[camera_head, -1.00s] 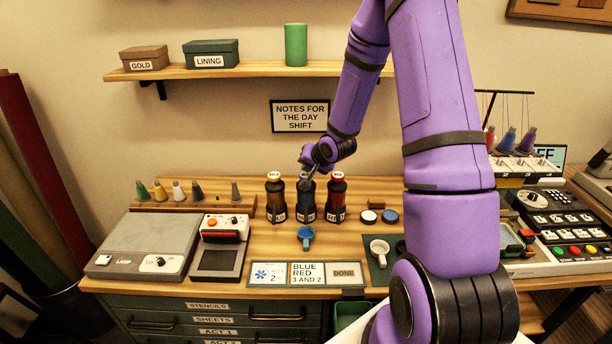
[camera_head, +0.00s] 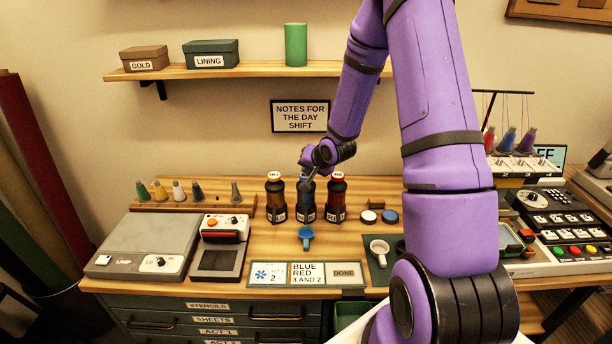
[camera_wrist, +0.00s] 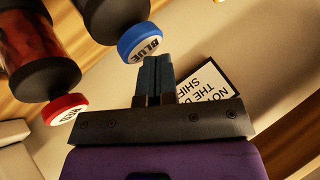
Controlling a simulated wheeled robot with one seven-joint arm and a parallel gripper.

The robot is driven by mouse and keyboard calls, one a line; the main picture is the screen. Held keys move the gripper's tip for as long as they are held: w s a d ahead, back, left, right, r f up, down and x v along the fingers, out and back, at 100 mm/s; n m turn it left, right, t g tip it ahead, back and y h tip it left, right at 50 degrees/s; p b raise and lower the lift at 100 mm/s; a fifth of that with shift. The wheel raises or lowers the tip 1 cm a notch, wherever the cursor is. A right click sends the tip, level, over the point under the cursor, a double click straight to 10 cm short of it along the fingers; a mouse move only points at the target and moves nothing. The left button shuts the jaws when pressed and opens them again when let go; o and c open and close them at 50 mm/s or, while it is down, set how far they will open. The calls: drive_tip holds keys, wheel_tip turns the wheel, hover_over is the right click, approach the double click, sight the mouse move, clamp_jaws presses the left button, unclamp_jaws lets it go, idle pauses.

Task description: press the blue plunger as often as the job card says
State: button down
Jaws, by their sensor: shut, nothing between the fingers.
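Three dark bottles stand together on the table. The middle one (camera_head: 305,205) has the blue plunger, whose cap, labelled BLUE, shows in the wrist view (camera_wrist: 140,42). The right bottle has a red cap (camera_head: 337,176); the left has a pale cap (camera_head: 274,175). My gripper (camera_head: 308,184) is shut and empty at the top of the blue bottle. In the wrist view its fingertips (camera_wrist: 156,62) are right by the blue cap; I cannot tell whether they touch. The job card (camera_head: 306,273) reads BLUE RED, 3 AND 2.
A lamp box (camera_head: 142,245) is at left. A DONE plate (camera_head: 344,273) is beside the card.

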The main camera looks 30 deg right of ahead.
drive_tip(key=shift+f, duration=0.55)
idle(0.5)
idle(0.4)
drive_tip(key=shift+r, duration=1.2)
drive_tip(key=shift+r, duration=2.55)
